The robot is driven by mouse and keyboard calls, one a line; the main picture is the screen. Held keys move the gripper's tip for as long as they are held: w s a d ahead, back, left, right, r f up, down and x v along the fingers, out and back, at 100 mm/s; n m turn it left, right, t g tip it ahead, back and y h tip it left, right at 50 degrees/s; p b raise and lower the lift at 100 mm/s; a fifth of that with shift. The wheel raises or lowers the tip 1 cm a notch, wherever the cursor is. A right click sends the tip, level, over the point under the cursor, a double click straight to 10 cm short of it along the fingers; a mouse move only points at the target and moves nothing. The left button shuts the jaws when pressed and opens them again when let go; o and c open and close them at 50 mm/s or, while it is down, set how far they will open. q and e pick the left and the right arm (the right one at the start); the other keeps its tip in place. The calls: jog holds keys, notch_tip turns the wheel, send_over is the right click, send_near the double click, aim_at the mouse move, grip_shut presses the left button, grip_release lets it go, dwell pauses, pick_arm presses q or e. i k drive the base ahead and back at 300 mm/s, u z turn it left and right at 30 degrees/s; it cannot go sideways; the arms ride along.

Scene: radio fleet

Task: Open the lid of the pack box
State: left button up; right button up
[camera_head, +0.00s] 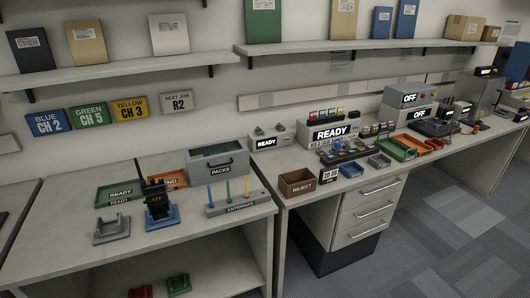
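The pack box (218,170) is a grey box marked PACKS. It stands on the left bench, near its back right part. A small dark handle shows on its front, above the label. Its top shows a dark greenish panel or opening inside a grey rim; I cannot tell whether this is a lid or the inside. Neither of my grippers is in view.
A stand marked ANTENNAS (240,208) with thin coloured rods is in front of the box. A green READY tray (107,199), an orange tray (178,183) and a black radio on a blue base (161,215) are to the left. A shelf (120,75) hangs above.

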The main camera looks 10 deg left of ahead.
aim_at(218, 161)
jog(key=u, duration=0.35)
jog(key=i, duration=1.05)
jog(key=u, duration=0.8)
